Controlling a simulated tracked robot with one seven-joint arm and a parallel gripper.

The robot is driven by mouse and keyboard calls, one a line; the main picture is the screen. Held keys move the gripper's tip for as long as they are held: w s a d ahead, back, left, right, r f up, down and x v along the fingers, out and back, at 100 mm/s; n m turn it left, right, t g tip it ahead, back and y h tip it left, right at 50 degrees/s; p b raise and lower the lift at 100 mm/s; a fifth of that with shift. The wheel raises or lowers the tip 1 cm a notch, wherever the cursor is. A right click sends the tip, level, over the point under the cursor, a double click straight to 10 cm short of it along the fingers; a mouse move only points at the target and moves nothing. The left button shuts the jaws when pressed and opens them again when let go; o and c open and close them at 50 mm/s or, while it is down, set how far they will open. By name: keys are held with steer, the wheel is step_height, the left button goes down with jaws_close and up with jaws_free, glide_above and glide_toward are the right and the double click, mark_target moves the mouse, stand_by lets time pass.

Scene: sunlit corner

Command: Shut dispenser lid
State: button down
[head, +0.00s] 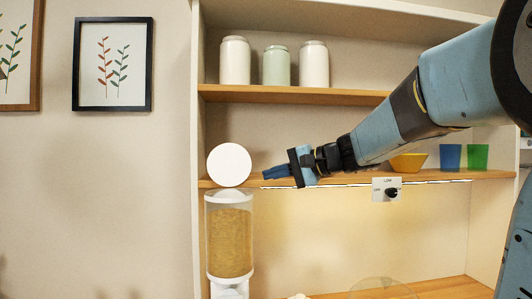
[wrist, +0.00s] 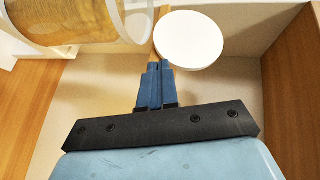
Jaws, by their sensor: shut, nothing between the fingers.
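The dispenser (head: 230,240) is a clear cylinder filled with a tan, grainy content, standing at the left end of the shelf unit. Its round white lid (head: 229,165) stands open, upright above the cylinder's rim. My gripper (head: 266,173) is shut and empty, just right of the lid at about its height, pointing left. In the wrist view, the shut blue fingers (wrist: 156,68) point toward the lid (wrist: 188,40), and the cylinder (wrist: 80,18) shows at the upper left. I cannot tell whether the fingertips touch the lid; a small gap shows in the head view.
A wooden shelf (head: 440,177) runs behind my gripper. A knob panel (head: 386,190) hangs below. Three jars (head: 276,66) stand on the upper shelf.

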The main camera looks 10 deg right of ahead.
mark_target(237, 151)
steer(key=w+d+r+m+t+y, duration=0.1)
steer(key=w+d+r+t+y, duration=0.1)
steer(key=w+r, duration=0.35)
steer(key=shift+x, duration=4.7)
steer(key=shift+s+a, duration=0.1)
steer(key=shift+s, duration=0.05)
steer(key=shift+s, duration=0.1)
steer(key=shift+s, duration=2.45)
steer(key=s+r, duration=0.5)
steer(key=shift+a, duration=0.15)
